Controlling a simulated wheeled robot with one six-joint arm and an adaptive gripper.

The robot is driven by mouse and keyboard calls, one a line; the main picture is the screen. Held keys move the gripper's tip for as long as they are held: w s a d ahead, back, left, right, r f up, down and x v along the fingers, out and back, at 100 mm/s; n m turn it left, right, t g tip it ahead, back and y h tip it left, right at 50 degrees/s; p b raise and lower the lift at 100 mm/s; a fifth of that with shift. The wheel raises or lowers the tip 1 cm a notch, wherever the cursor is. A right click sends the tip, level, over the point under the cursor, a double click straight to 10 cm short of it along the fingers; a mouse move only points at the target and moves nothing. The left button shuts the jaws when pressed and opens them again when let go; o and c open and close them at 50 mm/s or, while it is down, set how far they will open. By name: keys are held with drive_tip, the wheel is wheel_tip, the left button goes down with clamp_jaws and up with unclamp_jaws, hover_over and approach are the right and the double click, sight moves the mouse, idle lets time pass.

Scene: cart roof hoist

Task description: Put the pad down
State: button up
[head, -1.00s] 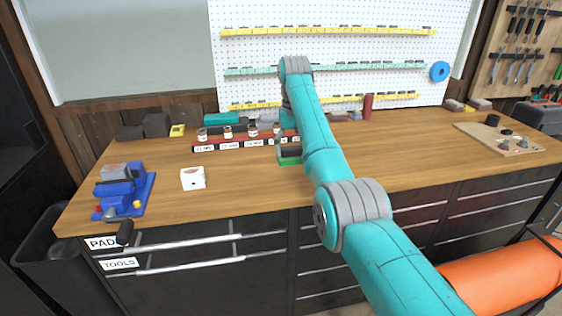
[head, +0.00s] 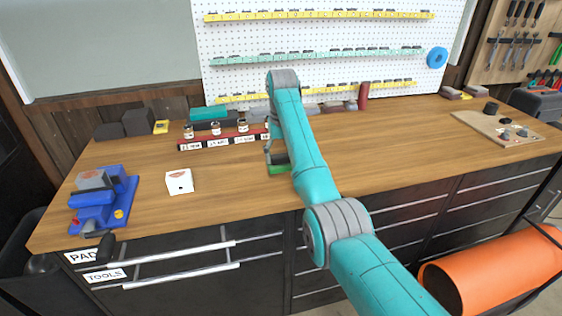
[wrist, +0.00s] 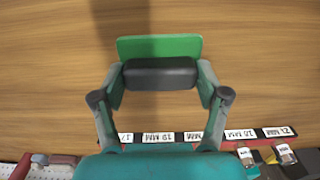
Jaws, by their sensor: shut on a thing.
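The pad is a green slab (wrist: 160,46) with a black grip (wrist: 160,74). My gripper (wrist: 160,82) is shut on the black grip, with one finger at each end. In the head view the green pad (head: 279,169) shows low over the middle of the wooden bench, partly hidden by my gripper (head: 277,155) and arm. I cannot tell whether its underside touches the wood. A dark shadow lies on the wood beyond the pad in the wrist view.
A red labelled strip (head: 220,142) with small jars stands behind the pad. Drawers below carry PAD (head: 82,257) and TOOLS labels.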

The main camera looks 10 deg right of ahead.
sight(282, 163)
drive_tip(key=shift+f, duration=1.4)
drive_tip(key=o, duration=1)
drive_tip(key=shift+f, duration=0.15)
wheel_tip(282, 163, up, 12)
drive_tip(key=shift+r, duration=0.15)
